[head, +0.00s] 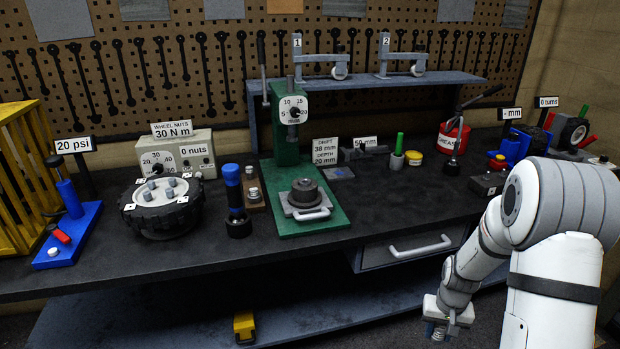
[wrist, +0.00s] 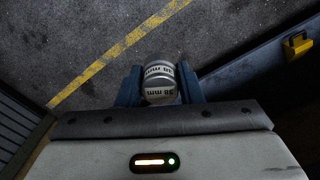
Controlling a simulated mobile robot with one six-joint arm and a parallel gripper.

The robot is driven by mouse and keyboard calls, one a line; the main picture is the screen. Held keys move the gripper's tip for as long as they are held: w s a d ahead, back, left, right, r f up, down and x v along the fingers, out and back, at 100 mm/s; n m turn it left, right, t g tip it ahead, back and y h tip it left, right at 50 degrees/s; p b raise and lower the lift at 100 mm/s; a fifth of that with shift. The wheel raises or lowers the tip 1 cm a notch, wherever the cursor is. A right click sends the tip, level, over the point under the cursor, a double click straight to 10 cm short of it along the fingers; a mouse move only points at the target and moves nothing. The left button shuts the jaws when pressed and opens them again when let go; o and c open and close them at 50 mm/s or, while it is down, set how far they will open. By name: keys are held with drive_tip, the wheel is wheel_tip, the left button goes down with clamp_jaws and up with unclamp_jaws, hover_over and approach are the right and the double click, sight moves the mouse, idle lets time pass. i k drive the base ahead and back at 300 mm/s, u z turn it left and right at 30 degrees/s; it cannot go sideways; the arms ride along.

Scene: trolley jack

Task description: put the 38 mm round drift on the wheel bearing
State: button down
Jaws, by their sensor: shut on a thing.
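My gripper (head: 447,318) hangs low at the right of the head view, in front of the bench and below its top. In the wrist view its two blue fingers (wrist: 159,88) are shut on a silver round drift (wrist: 159,70) marked 38 mm. The wheel bearing (head: 308,191), a dark ring, sits on the base of the green arbor press (head: 282,135), well to the left of my gripper. The press ram is raised above the bearing. A sign (head: 325,152) beside the press reads drift 38 mm, depth 20 mm.
A drawer (head: 412,252) with a handle is under the bench top, near my gripper. A tyre (head: 161,208) and a blue-topped torch-like tool (head: 235,200) stand left of the press. A red grease can (head: 453,136) stands behind.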

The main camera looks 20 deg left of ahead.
sight(305, 181)
drive_tip(key=z, duration=0.3)
drive_tip(key=i, duration=0.4)
drive_tip(key=u, duration=1.3)
